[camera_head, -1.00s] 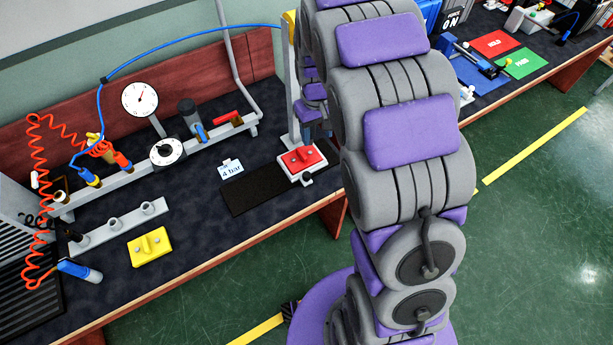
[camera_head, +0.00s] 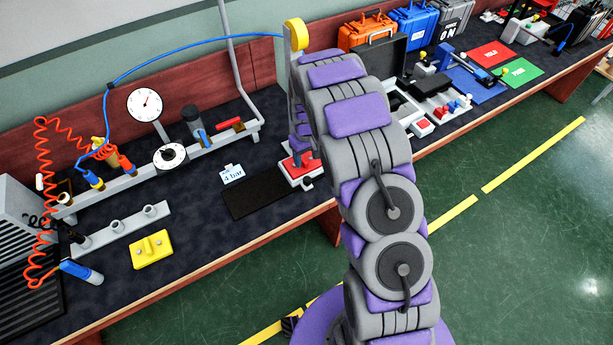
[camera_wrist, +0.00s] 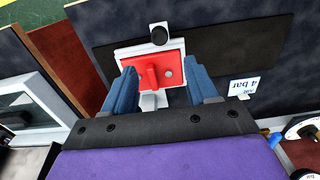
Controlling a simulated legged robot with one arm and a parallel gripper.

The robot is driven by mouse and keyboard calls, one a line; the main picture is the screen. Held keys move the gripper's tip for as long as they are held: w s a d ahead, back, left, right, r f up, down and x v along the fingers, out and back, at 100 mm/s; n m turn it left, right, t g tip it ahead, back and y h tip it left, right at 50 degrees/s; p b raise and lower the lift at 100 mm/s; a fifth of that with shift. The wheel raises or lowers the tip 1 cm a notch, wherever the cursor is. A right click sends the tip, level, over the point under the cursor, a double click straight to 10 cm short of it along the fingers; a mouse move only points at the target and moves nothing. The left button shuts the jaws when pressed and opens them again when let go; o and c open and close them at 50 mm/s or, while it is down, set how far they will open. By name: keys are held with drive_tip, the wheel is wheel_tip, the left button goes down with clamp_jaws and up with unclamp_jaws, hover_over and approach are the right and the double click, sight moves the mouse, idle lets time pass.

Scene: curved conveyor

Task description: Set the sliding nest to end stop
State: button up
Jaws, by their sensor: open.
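A red block with a raised grip sits in a white carriage, which looks like the sliding nest (camera_head: 297,176). It stands at the right end of a black strip (camera_head: 255,193) on the bench. In the wrist view the red block (camera_wrist: 150,75) is between the two blue fingers of my gripper (camera_wrist: 162,72). The fingers are apart, one on each side of the block; I cannot tell whether they touch it. A black knob (camera_wrist: 158,35) is on the carriage's tab. In the head view my arm hides part of the nest and the fingers. I cannot make out the end stop.
A "4 bar" card (camera_head: 232,174) stands behind the strip. A yellow block (camera_head: 151,249) and a grey rail with posts (camera_head: 120,230) lie to the left. A dial gauge (camera_head: 145,104) and hoses stand behind. The strip left of the nest is clear.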

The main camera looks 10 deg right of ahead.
sight(307, 178)
wheel_tip(307, 178, down, 11)
drive_tip(key=shift+f+b, duration=0.15)
drive_tip(key=shift+b, duration=0.45)
clamp_jaws()
idle(0.4)
